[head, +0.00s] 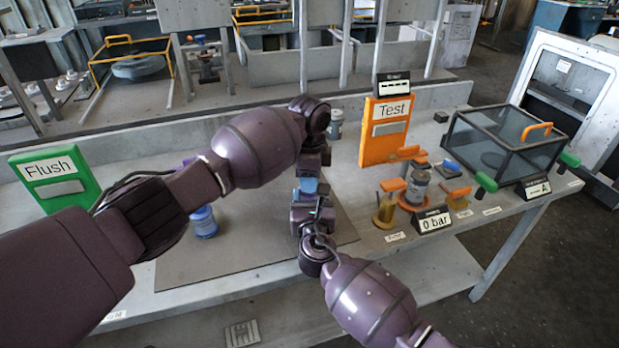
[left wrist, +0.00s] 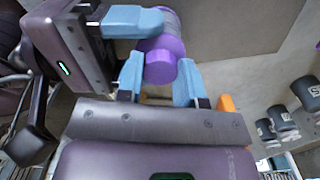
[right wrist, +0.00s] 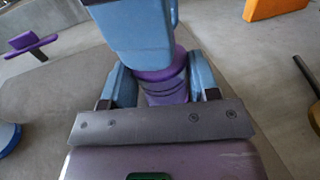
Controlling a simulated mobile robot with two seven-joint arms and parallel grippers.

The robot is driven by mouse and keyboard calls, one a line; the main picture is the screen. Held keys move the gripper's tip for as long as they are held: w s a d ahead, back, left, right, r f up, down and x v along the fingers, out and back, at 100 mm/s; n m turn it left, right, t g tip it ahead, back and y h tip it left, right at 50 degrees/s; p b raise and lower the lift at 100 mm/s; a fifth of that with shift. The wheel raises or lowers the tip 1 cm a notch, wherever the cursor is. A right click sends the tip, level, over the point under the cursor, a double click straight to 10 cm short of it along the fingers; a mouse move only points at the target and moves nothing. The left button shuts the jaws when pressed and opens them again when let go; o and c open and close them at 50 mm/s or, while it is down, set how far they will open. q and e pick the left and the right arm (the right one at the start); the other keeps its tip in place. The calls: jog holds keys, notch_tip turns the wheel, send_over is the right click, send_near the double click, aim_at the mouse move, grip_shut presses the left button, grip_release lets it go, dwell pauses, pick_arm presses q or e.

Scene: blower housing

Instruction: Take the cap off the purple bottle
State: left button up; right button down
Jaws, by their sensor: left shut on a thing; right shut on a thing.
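The purple bottle (right wrist: 165,88) is between my two grippers above the grey mat, mostly hidden in the head view. My right gripper (head: 309,196) is shut on its body from the near side; its blue fingers flank the bottle in the right wrist view. My left gripper (head: 310,178) is directly above, its fingers shut on either side of the purple cap (left wrist: 160,68). A blue finger of the left gripper covers the bottle's top in the right wrist view. I cannot tell whether cap and body are apart.
A blue bottle (head: 203,222) stands on the left of the mat (head: 190,268). A green Flush sign (head: 55,180), an orange Test sign (head: 385,132), a grey bottle (head: 417,186) and a glass box (head: 500,145) line the table. The mat's front is clear.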

pick_arm(q)
jog(key=shift+n, duration=1.6)
jog(key=o, duration=1)
jog(key=shift+r, duration=0.1)
